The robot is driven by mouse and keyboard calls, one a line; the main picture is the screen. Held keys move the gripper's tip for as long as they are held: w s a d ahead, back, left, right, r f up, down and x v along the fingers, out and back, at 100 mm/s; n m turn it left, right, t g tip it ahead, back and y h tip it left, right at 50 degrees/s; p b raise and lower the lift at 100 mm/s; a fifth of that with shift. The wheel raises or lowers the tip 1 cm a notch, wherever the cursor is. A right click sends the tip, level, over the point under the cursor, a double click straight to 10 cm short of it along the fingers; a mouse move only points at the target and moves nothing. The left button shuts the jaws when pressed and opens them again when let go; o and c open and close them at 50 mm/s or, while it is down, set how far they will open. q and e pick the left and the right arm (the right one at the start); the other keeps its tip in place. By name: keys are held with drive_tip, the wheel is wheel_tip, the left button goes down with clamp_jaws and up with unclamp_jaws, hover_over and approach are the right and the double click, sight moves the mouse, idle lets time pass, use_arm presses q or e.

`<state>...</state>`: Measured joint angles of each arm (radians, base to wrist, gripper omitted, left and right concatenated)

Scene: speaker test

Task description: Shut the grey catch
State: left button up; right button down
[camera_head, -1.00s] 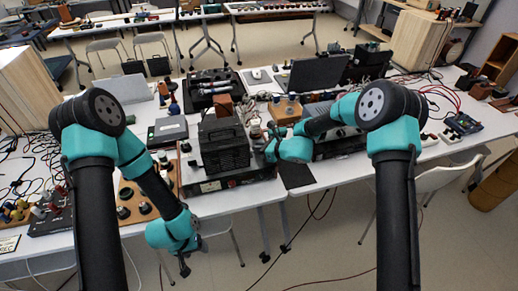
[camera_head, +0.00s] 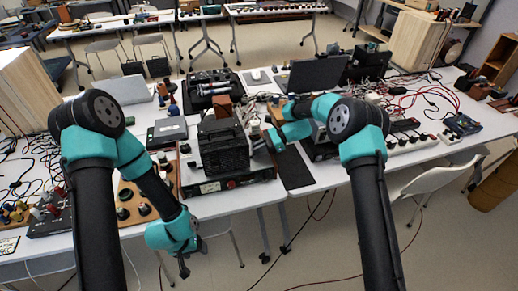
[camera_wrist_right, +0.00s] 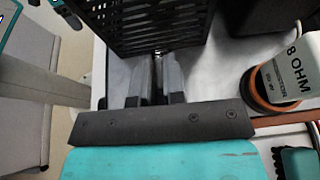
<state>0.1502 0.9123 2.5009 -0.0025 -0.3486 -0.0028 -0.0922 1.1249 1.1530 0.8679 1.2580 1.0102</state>
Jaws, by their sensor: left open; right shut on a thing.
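A black vented box (camera_head: 225,150) stands on a dark unit with a red light on the table. Its slatted side (camera_wrist_right: 150,22) fills the top of the right wrist view. My right gripper (camera_head: 258,143) is at the right side of this box. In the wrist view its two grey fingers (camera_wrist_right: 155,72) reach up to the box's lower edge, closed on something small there. This looks to be the grey catch, but the fingers mostly hide it and its position cannot be told. My left gripper (camera_head: 184,270) is open and empty, pointing down in front of the table edge.
A white connector block marked 8 OHM (camera_wrist_right: 285,75) stands close to the right of my right gripper. A dark mat (camera_head: 293,168) lies right of the box. Wooden boards with black knobs (camera_head: 128,190) and tangled cables (camera_head: 30,165) lie to the left.

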drive_tip(key=n+g+h, duration=0.1)
drive_tip(key=n+g, duration=0.2)
drive_tip(key=shift+w+a+n+g+h, duration=0.1)
drive_tip(key=shift+w+n+g+h, duration=0.05)
drive_tip(key=shift+n+g+h, duration=0.25)
drive_tip(key=shift+n+g, duration=0.4)
drive_tip(key=shift+g, duration=0.2)
drive_tip(key=shift+a+h, duration=0.1)
drive_tip(key=shift+h, duration=0.2)
drive_tip(key=c, duration=1)
unclamp_jaws()
